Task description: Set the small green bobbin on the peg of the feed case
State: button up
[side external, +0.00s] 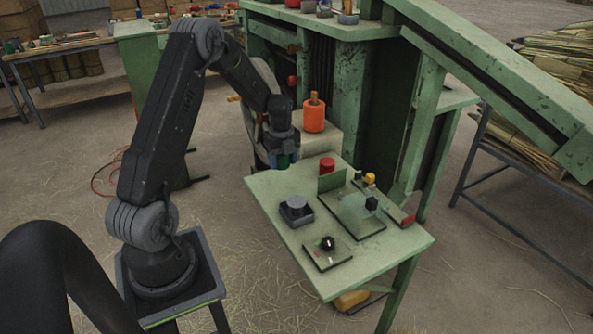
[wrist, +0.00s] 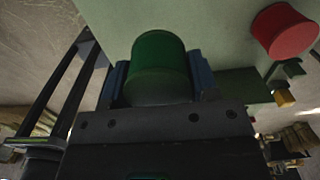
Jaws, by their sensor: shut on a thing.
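The green bobbin (wrist: 160,65) is between the two blue fingers of my gripper (wrist: 160,82) in the wrist view, with its round end facing away from the palm. In the side view my gripper (side external: 283,160) points down above the far left part of the pale green table, shut on the bobbin, which is mostly hidden by the fingers. I cannot tell for sure which fixture is the feed case or see a bare peg on it. A green base plate (side external: 352,222) with an upright panel stands right of my gripper.
A red cylinder (side external: 327,164) stands close by; it also shows in the wrist view (wrist: 285,30). An orange spool (side external: 314,118) stands behind. A grey round-topped block (side external: 297,207) and a plate with a black knob (side external: 327,243) are on the table (side external: 268,188), whose near left part is bare.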

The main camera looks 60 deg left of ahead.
jog(key=s+a+r, duration=0.4)
jog(key=s+r, duration=0.2)
jog(key=r, duration=0.4)
jog(key=w+d+f+m, duration=0.1)
jog(key=w+d+m, duration=0.4)
jog(key=w+d, duration=1.35)
jog(key=shift+s+d+f, duration=0.2)
jog(key=shift+s+f, duration=0.1)
jog(key=shift+f, duration=1.95)
jog(key=shift+s+d+f, duration=0.25)
jog(key=shift+f, duration=2.05)
jog(key=shift+s+d+f, duration=0.2)
jog(key=shift+s+f, duration=0.1)
jog(key=shift+f, duration=1.95)
jog(key=shift+f, duration=0.6)
jog(key=o, duration=0.6)
jog(key=shift+o, duration=0.2)
